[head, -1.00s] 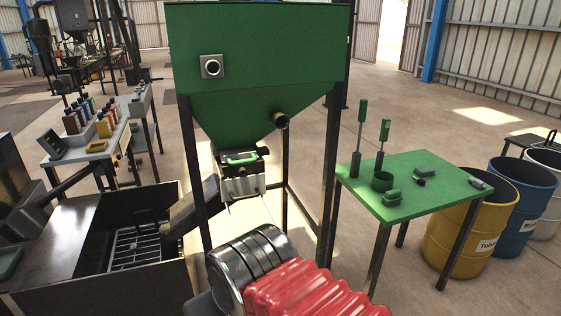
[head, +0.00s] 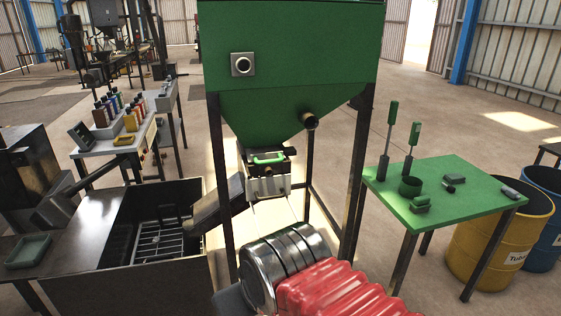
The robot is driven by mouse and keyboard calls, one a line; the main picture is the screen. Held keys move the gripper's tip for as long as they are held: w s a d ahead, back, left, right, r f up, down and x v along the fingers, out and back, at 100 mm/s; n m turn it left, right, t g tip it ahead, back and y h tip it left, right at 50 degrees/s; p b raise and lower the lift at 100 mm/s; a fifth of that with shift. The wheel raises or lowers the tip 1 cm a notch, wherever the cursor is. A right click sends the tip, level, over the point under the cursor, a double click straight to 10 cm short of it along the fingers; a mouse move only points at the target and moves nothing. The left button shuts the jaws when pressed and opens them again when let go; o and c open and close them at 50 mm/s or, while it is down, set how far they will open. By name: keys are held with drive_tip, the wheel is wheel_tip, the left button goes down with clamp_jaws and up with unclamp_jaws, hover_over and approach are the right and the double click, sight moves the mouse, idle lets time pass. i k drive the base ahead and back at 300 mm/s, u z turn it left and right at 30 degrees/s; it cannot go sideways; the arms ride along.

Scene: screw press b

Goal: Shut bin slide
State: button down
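The bin (head: 290,50) is a big green hopper on dark legs in the middle of the head view. Its funnel narrows to a small outlet. The bin slide (head: 267,157) shows at this outlet as a bright green handle on dark fittings. Pale metal parts (head: 268,186) sit just below it. I cannot tell how far the slide is open. My arm, with a banded metal part and a red ribbed sleeve, shows at the bottom, in front of the hopper and below the outlet.
A dark chute (head: 217,206) leads toward a metal trough with a grate (head: 160,238) at left. A green table (head: 450,195) with upright green-handled tools stands right of the hopper. A yellow barrel (head: 495,255) stands beyond it. A bench (head: 88,150) with bottles is at back left.

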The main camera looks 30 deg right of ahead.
sight(263, 155)
drive_tip(key=i, duration=0.95)
drive_tip(key=z, duration=0.05)
